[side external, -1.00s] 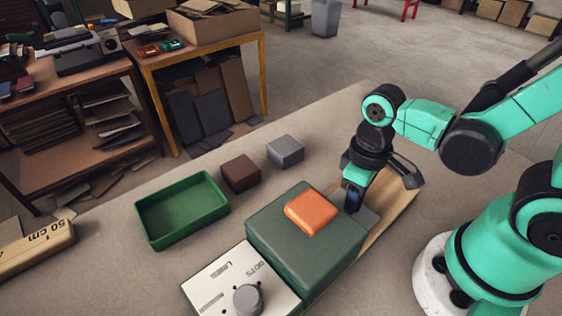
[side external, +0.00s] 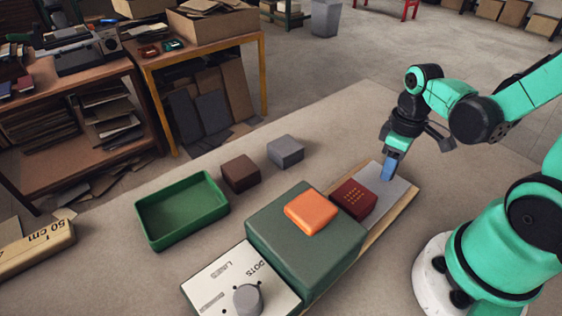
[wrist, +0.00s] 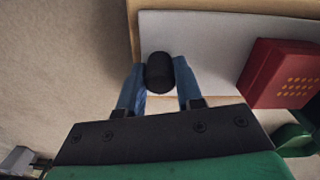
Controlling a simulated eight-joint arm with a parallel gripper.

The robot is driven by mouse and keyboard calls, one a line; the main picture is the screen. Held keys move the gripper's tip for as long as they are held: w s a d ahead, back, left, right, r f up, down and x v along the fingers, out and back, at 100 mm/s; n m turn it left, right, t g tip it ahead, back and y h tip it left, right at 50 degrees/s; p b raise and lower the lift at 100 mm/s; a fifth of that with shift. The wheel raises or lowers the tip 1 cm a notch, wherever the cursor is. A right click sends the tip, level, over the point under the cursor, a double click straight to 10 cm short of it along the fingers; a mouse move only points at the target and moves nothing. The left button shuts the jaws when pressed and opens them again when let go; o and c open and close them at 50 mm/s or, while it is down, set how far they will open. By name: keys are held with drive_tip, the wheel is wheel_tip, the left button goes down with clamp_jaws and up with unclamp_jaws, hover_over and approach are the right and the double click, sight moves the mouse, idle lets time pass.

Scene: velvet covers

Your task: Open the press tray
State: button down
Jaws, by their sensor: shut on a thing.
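The press is a dark green box (side external: 300,250) with an orange pad (side external: 312,212) on top. Its flat grey tray (side external: 400,188) extends out of the right side over a wooden base (side external: 385,228). A dark red block with gold dots (side external: 353,198) rests on the tray beside the box; it also shows in the wrist view (wrist: 275,75). My gripper (side external: 388,172) is at the tray's outer end. In the wrist view, its blue fingers are shut on a black knob (wrist: 160,72) at the tray's edge. The tray's inner end is not in view.
A white panel (side external: 225,275) with a grey dial (side external: 247,299) adjoins the press. An open green bin (side external: 182,238), a brown block (side external: 240,173) and a grey block (side external: 286,151) stand to the left. The table right of the tray's end is clear.

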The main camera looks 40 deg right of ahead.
drive_tip(key=c, duration=0.6)
unclamp_jaws()
drive_tip(key=shift+o, duration=0.2)
drive_tip(key=shift+r, duration=0.1)
drive_tip(key=shift+r, duration=2.75)
drive_tip(key=shift+w, duration=0.1)
drive_tip(key=w+a+r+m+t, duration=0.2)
drive_tip(key=w+a+r+t, duration=0.2)
drive_tip(key=a+t, duration=0.3)
drive_tip(key=shift+w+a+r+m, duration=0.3)
drive_tip(key=shift+w+r+m, duration=0.1)
drive_tip(key=shift+w, duration=0.5)
